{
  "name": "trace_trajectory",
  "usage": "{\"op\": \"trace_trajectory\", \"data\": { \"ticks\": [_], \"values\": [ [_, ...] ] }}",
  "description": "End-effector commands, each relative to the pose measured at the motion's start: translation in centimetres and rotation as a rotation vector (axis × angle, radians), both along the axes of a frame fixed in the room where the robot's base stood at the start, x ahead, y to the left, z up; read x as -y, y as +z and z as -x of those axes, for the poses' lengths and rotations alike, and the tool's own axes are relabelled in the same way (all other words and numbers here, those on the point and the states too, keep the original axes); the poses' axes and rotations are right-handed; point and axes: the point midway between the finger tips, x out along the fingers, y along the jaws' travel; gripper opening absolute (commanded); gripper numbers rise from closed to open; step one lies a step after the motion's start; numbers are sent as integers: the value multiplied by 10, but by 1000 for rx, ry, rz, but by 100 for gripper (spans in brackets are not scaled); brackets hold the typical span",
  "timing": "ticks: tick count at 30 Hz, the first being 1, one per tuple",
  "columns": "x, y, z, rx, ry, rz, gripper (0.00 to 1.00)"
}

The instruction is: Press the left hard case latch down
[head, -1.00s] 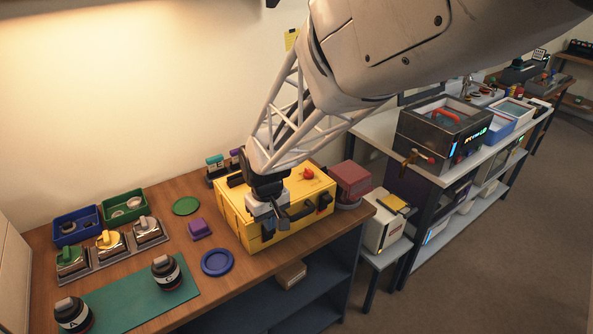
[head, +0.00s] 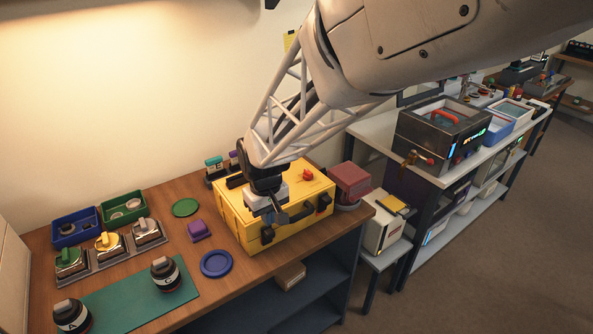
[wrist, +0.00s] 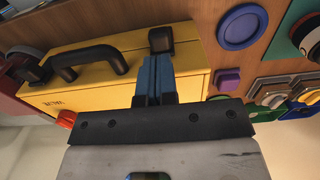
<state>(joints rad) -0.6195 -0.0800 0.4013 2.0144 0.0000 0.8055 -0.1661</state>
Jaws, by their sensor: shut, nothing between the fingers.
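The yellow hard case (head: 235,222) sits shut on the wooden bench, with a black handle on its front face. Its left latch (head: 267,236) is a dark block at the front; it also shows in the wrist view (wrist: 161,39), just beyond my fingertips. My gripper (head: 281,216) is shut and empty, over the case's front edge by the left latch. Its blue fingers also show in the wrist view (wrist: 155,72), pointing at the latch. I cannot tell whether they touch it.
A red knob (head: 308,174) stands on the case's lid. A blue round dish (head: 216,263) and a purple block (head: 199,230) lie left of the case. A dark red box (head: 350,182) stands to its right.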

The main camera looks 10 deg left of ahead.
Motion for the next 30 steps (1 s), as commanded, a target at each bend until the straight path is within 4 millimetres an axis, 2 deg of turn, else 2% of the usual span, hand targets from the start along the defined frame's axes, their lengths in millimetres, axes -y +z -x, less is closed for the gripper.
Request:
{"op": "trace_trajectory", "data": {
  "ticks": [21, 30],
  "values": [
    [0, 40, 0, 1, 0, -1, 0],
    [0, 47, 0, -1, 0, 1, 0]
  ]
}}
